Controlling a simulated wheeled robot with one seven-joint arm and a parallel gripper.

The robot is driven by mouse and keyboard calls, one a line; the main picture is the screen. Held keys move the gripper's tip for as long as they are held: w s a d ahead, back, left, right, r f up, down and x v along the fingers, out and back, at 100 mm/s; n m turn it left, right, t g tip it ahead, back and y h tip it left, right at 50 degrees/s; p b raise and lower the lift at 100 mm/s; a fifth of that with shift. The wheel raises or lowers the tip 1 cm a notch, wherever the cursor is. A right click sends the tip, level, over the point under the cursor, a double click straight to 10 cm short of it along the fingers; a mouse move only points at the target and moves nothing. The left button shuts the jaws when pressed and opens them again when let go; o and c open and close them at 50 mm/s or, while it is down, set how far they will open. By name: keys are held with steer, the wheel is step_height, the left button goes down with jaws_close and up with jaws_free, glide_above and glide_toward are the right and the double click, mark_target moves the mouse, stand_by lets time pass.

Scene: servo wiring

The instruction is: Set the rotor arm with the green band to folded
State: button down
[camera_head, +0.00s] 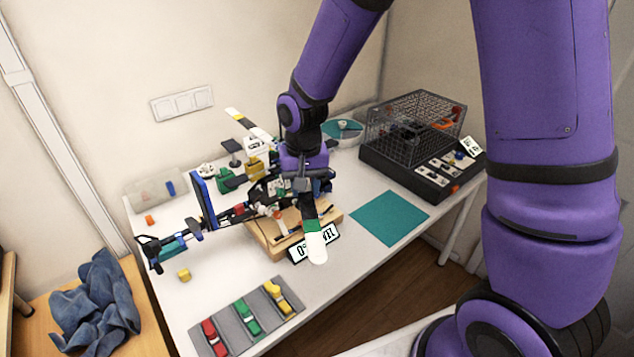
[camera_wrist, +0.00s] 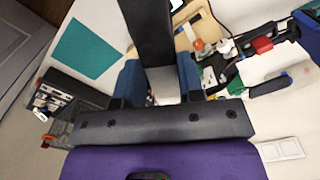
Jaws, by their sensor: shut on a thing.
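The rotor arm with the green band (camera_head: 312,226) is a dark bar with a white tip. In the head view it points down and toward the front, past a wooden block. My gripper (camera_head: 303,192) is over the middle of the drone-like frame (camera_head: 238,212), at the inner part of this arm. In the wrist view, my gripper (camera_wrist: 160,82) has its two blue fingers on either side of the dark bar (camera_wrist: 146,30) and is shut on it. The green band is out of the wrist view. My wrist and gripper hide the arm's hinge.
Another arm with a yellow band (camera_head: 236,114) points to the back left. A sign (camera_head: 314,244) stands beside the green-banded arm's tip. A grey tray (camera_head: 236,350) holds red, green and yellow parts at the front. A wire cage (camera_head: 415,125) stands at right; a teal mat (camera_head: 389,218) lies bare.

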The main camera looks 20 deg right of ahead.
steer(key=w+a+m, duration=0.8)
steer(key=w+m, duration=0.1)
steer(key=m, duration=0.4)
steer(key=shift+a+m, duration=0.4)
steer(key=c, duration=0.7)
jaws_free()
step_height(320, 180, up, 11)
steer(key=shift+f, duration=0.1)
